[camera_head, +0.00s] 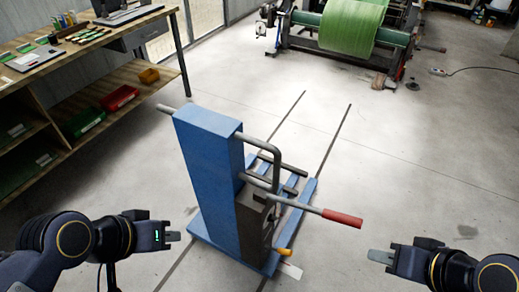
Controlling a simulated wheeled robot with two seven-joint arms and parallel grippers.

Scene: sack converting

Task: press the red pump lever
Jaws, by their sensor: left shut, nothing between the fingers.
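The pump lever (342,218) is a grey bar with a red grip, sticking out to the right from a blue lift truck (209,178). The truck stands upright on the floor in the middle of the view. My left gripper (173,236) is shut and empty, to the left of the truck's base and apart from it. My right gripper (380,257) is below and to the right of the red grip, apart from it. Its fingers show edge-on, so its opening is unclear. Nothing hides the red grip.
A wooden workbench (100,50) with a shelf, a red bin (119,98) and a yellow bin (149,76) stands at the left. A machine with a green roll (352,25) is at the back. A yellow handle (284,253) sits low on the truck.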

